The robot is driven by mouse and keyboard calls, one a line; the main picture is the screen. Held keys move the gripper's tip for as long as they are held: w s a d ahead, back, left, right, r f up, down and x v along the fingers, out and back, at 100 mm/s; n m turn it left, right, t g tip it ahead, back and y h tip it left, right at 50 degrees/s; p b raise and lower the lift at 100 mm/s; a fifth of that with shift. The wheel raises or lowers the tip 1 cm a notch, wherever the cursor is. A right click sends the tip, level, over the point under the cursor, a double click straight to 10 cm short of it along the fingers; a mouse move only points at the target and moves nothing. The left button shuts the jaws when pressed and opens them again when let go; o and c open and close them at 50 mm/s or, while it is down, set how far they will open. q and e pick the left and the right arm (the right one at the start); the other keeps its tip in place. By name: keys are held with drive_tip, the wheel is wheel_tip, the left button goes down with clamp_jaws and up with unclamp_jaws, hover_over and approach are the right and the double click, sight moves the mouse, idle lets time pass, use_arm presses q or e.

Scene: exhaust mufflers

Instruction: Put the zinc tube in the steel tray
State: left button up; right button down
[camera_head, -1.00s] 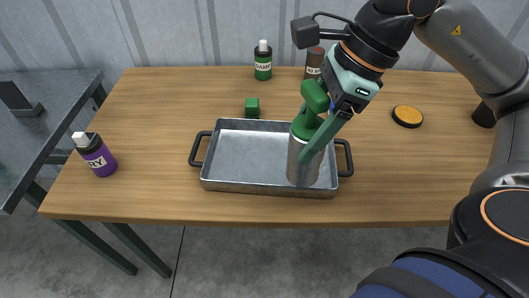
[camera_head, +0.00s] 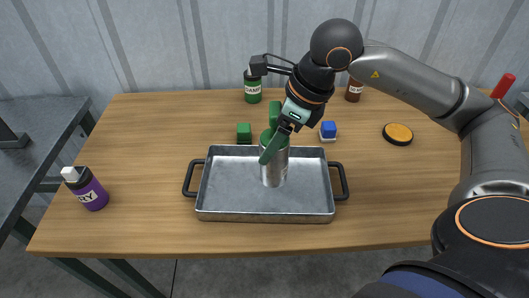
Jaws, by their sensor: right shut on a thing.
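The zinc tube (camera_head: 273,168) is a grey metal cylinder standing roughly upright over the back middle of the steel tray. The steel tray (camera_head: 230,215) is a shallow rectangular pan with dark handles on its left and right sides, in the middle of the table. My right gripper (camera_head: 271,143) comes down from the upper right and is shut on the top of the tube with its green fingers, which cover part of its rim. I cannot tell whether the tube's base touches the tray floor. My left gripper is not in view.
A green cube (camera_head: 244,133) and a green bottle (camera_head: 252,88) are behind the tray. A blue-and-white block (camera_head: 328,131), a brown bottle (camera_head: 354,90) and an orange disc (camera_head: 398,133) are to the right. A purple bottle (camera_head: 87,189) stands at left on the wooden table (camera_head: 130,140).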

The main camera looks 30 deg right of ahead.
drive_tip(key=w+f, duration=0.3)
drive_tip(key=f, duration=0.4)
drive_tip(key=shift+w+d+f+p, duration=0.2)
drive_tip(key=shift+w+d+p, duration=0.05)
drive_tip(key=shift+w+p, duration=0.05)
drive_tip(key=shift+f+b, duration=0.2)
drive_tip(key=shift+b, duration=0.1)
unclamp_jaws()
drive_tip(key=shift+r, duration=0.15)
drive_tip(key=v, duration=1.2)
drive_tip(key=shift+p, duration=0.4)
